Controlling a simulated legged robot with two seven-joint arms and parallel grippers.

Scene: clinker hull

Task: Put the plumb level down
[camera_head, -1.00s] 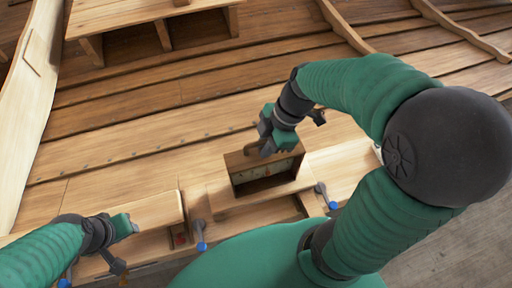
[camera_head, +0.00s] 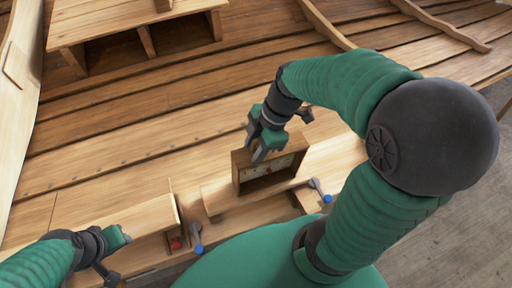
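The plumb level looks to be the box-like wooden frame (camera_head: 237,178) with a pale, marked inner face, just right of the middle of the head view. It stands at a wooden ledge (camera_head: 218,202); I cannot tell whether its bottom touches the wood. My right gripper (camera_head: 260,153) comes down from above, with its fingers at the frame's top edge, and looks shut on it. The fingers hide part of that edge. My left gripper (camera_head: 126,238) is at the lower left, away from the frame, beside a pale board; its finger opening does not show clearly.
Blue-tipped clamps (camera_head: 196,240) (camera_head: 322,192) stick up along the near edge. A raised bench (camera_head: 140,22) with open bays stands at the back left. Overlapping hull planks (camera_head: 120,110) spread behind, mostly clear. Curved ribs (camera_head: 440,22) cross at upper right.

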